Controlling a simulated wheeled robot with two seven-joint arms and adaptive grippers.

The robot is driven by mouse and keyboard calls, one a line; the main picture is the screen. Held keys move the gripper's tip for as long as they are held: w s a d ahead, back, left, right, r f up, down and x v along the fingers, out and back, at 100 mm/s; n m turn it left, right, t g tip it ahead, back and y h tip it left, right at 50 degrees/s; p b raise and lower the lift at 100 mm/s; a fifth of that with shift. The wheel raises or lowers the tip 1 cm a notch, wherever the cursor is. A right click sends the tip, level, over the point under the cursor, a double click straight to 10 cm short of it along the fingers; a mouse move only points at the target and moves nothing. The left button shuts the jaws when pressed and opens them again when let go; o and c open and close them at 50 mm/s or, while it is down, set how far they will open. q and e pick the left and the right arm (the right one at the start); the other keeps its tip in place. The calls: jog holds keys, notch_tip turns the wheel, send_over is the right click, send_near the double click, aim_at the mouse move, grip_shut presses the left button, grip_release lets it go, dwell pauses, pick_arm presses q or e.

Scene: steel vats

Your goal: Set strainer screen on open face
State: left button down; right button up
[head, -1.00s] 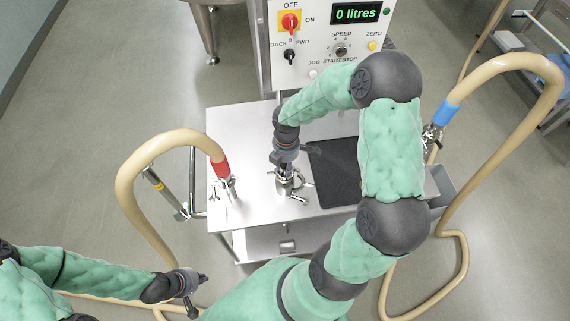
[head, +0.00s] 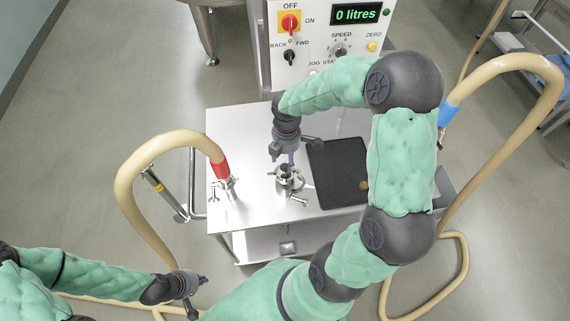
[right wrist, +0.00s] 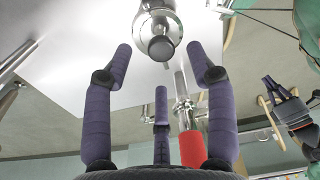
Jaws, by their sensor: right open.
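The steel fitting (head: 290,184) with clamp arms stands upright on the cart top; its upper end also shows in the right wrist view (right wrist: 157,22). A dark round piece (head: 285,169) is at its upper end, also in the right wrist view (right wrist: 161,48). I cannot tell whether this is the strainer screen or the dark open face. My right gripper (head: 283,158) is just above the fitting, its purple fingers (right wrist: 160,55) spread and empty, apart from the dark piece. My left gripper (head: 203,281) is at the lower left, away from the cart; its fingers are too small to read.
A small brass-coloured round item (head: 363,185) lies on the black mat (head: 335,165), right of the fitting. A red-collared hose (head: 221,170) stands on the left of the cart top (head: 232,125). A blue-collared hose (head: 446,113) is at the right. The pump panel (head: 325,35) is behind.

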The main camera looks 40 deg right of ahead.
notch_tip(320, 180, up, 7)
dwell(0.3)
jog(key=shift+d+f, duration=0.1)
dwell(0.8)
